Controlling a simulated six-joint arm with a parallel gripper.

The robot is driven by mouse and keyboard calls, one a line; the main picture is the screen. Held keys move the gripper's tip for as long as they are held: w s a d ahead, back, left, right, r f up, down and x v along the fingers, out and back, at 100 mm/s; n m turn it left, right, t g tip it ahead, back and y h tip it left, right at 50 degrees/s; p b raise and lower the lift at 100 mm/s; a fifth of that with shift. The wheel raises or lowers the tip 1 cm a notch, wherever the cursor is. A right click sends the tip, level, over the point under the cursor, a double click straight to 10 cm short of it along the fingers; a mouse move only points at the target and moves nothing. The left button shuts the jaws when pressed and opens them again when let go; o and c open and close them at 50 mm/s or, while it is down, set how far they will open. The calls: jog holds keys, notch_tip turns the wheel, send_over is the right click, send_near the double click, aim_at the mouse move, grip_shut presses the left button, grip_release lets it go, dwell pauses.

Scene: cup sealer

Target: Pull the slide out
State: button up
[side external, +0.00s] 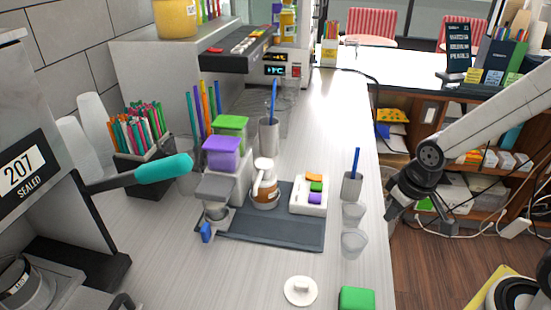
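The cup sealer (60,215) stands at the left edge, with a "207 SEALED" label and a teal-gripped lever (150,175) sticking out to the right. At its base in the lower left corner is the slide (65,292), partly cut off by the picture edge, near a round metal holder (25,285). A dark curved handle (122,301) shows at the bottom edge beside it. My gripper (392,212) is far to the right, by the counter's right edge, well apart from the sealer. Its fingers are small and dark, so their opening is unclear.
A dark mat (270,235) with dispensers, a small jug (265,185) and a white tray (309,202) lies mid-counter. Clear cups (354,243) stand right of it. A white lid-like disc (300,291) and a green block (356,299) lie in front. The counter left of the disc is clear.

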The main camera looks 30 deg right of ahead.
jog(key=o, duration=0.4)
jog(key=shift+r, duration=0.15)
jog(key=shift+c, duration=0.2)
jog(key=shift+o, duration=0.3)
jog(key=shift+r, duration=0.2)
jog(key=w+v, duration=0.2)
jog(key=v, duration=0.5)
jog(key=w+a+r+n, duration=0.3)
jog(key=w+a, duration=0.4)
jog(key=w, duration=0.1)
jog(key=w+a+f+n+y, duration=0.1)
jog(key=w+a+n+y, duration=0.3)
jog(key=a, duration=0.8)
jog(key=w+a+f+n+h, duration=0.15)
jog(key=w+a, duration=0.45)
jog(key=a, duration=0.6)
jog(key=shift+n+t+y, duration=0.25)
jog(key=shift+t+y, duration=0.05)
jog(key=shift+y, duration=0.05)
notch_tip(320, 180, down, 5)
jog(key=shift+s+r, duration=0.1)
jog(key=shift+r, duration=0.15)
